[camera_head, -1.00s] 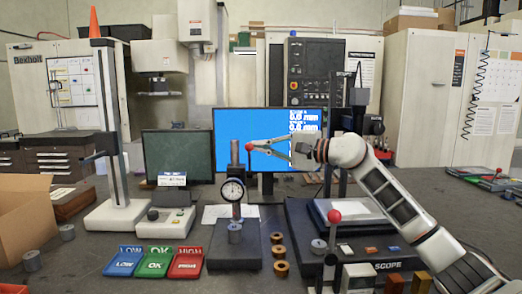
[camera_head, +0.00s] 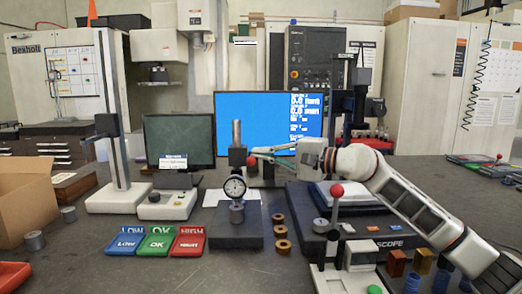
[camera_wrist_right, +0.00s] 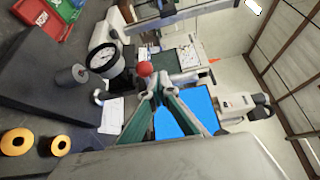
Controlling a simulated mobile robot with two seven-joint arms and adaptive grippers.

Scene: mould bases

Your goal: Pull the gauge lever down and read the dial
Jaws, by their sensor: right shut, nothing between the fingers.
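The dial gauge (camera_head: 235,187) is a white round dial on a grey column with a black base (camera_head: 236,236). A grey metal cylinder (camera_head: 236,214) stands on the base right under the dial, with little or no gap. The lever's red ball (camera_head: 251,161) sticks out right of the column. My right gripper (camera_head: 258,154) is shut and empty, its tips at the ball. In the right wrist view, the red ball (camera_wrist_right: 144,69) is just beyond the closed fingertips (camera_wrist_right: 152,83); contact is unclear. The dial (camera_wrist_right: 103,57) faces that camera, but its reading is too small to tell.
Blue, green and red trays (camera_head: 158,242) lie left of the gauge. Several copper-coloured rings (camera_head: 280,232) stand right of it. A second red-knobbed lever (camera_head: 337,190) stands nearer, below my right arm. A monitor (camera_head: 232,112) is behind the gauge.

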